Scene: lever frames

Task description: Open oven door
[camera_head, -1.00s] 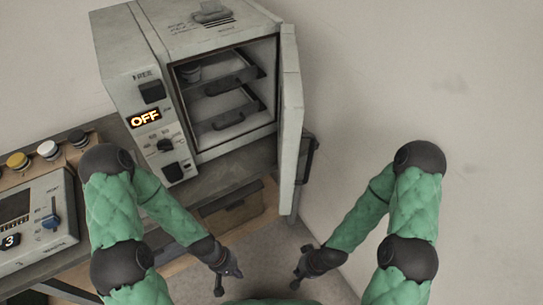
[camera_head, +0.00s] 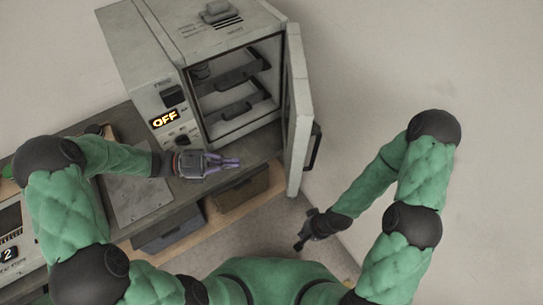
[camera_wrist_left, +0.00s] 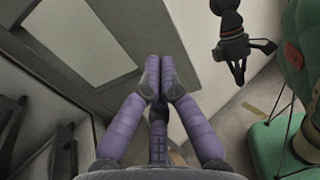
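The oven (camera_head: 220,60) is a grey box with dark racks inside and a lit OFF display. Its door (camera_head: 297,105) stands wide open on the right, swung out toward me, with a dark handle (camera_head: 313,147) on its outer face. My left gripper (camera_head: 238,162) is in front of the oven's lower front edge, left of the door and apart from it. Its purple fingers (camera_wrist_left: 160,72) are drawn together with nothing seen between them. My right gripper (camera_head: 302,244) is low, below the door, apart from it; its fingers are too small to read.
A bench (camera_head: 190,195) carries the oven, with drawers (camera_head: 168,232) below its edge. A second device (camera_head: 10,235) stands at the far left, partly hidden by my left arm. The floor and wall right of the door are clear.

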